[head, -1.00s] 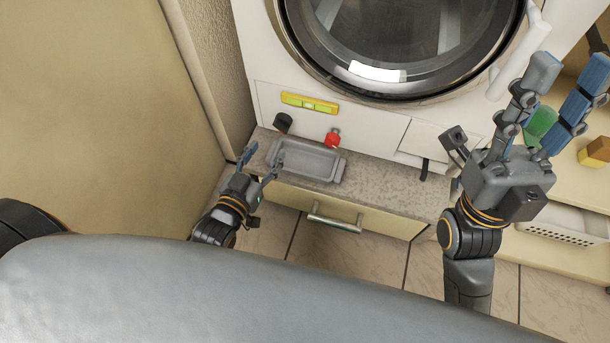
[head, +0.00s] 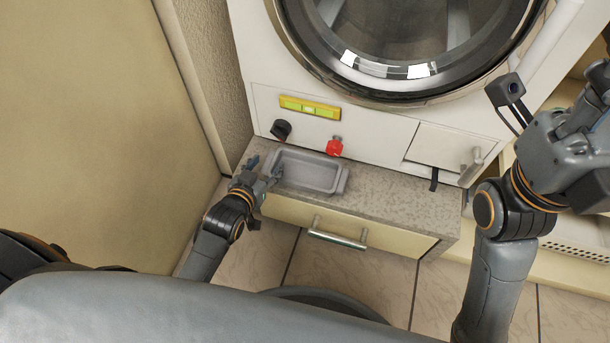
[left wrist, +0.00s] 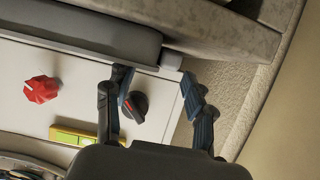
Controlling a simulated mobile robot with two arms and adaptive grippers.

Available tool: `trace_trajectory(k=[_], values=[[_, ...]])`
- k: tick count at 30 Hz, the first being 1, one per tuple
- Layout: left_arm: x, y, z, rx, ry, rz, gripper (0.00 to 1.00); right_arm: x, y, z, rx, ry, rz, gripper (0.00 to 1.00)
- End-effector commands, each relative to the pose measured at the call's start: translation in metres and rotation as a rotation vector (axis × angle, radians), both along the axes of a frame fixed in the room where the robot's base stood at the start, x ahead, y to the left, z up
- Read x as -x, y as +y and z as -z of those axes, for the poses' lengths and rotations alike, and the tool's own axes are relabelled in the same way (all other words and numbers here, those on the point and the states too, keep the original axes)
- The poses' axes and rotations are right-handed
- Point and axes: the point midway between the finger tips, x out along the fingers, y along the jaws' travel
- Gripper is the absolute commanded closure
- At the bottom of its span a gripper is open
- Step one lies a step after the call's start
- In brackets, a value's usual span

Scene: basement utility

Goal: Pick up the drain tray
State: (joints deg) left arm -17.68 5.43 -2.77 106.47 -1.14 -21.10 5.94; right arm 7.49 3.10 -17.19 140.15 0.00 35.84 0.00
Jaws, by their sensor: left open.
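The grey drain tray (head: 308,172) is a shallow rectangular pan with a lip at each end. It sits level on the stone-like ledge below the washer door. Part of it shows at the top of the left wrist view (left wrist: 90,32). My left gripper (head: 265,168) is open at the tray's left end. In the left wrist view its two fingers (left wrist: 155,80) are spread, with the tray's end lip just beyond and between the tips. I cannot tell whether they touch it. My right gripper (head: 590,105) is at the right edge, away from the tray and partly cut off.
A black knob (head: 281,129) and a red knob (head: 334,147) stick out of the washer just behind the tray. A yellow-green level (head: 310,108) is above them. The ledge (head: 400,205) is clear right of the tray. A drawer handle (head: 337,239) is below.

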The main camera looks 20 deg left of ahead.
Motion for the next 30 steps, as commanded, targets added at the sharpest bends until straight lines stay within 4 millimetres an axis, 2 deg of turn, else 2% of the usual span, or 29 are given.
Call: trace_trajectory(k=[1,6,15,23,30], values=[[-0.009,0.000,0.008,0.000,-0.002,0.000,0.46,0.003,0.000,0.002,0.000,-0.019,0.001,0.60],[-0.027,-0.001,0.014,0.000,-0.001,0.000,0.46,0.007,0.001,-0.004,0.003,-0.054,0.002,0.60],[-0.030,-0.001,0.013,0.000,0.001,0.000,0.46,0.008,0.002,-0.008,0.004,-0.057,0.003,0.60],[-0.030,-0.001,0.013,0.000,0.000,0.000,0.99,0.008,0.002,-0.008,0.004,-0.057,0.003,0.60],[-0.030,-0.001,0.012,0.000,-0.001,0.000,1.00,0.008,0.002,-0.008,0.005,-0.056,0.003,0.60]])
